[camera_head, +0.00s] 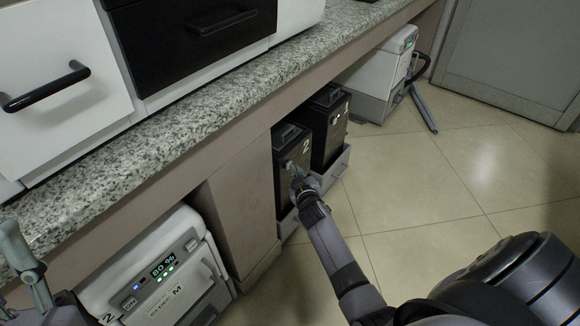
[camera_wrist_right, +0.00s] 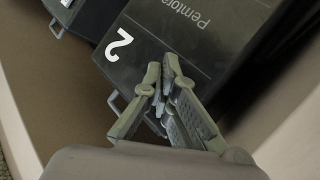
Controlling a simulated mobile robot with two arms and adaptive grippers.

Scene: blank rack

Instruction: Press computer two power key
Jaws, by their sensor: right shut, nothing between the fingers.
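Computer two is a black tower (camera_head: 285,187) with a white "2" on it, standing under the counter. In the right wrist view its dark face (camera_wrist_right: 185,50) shows the "2" and some lettering. My right gripper (camera_head: 294,172) is shut and empty, its fingertips (camera_wrist_right: 161,80) in front of that face, just below the "2". I cannot tell whether they touch it. The power key cannot be made out; the fingers may cover it. My left gripper (camera_head: 18,262) is at the lower left edge, partly cut off, away from the computer; its opening is unclear.
A second black tower (camera_head: 328,135) stands beside computer two, both in a grey tray (camera_head: 337,167). A granite counter (camera_head: 190,112) runs above. A white device with a lit display (camera_head: 165,268) sits at lower left. Tiled floor (camera_head: 420,180) is open at right.

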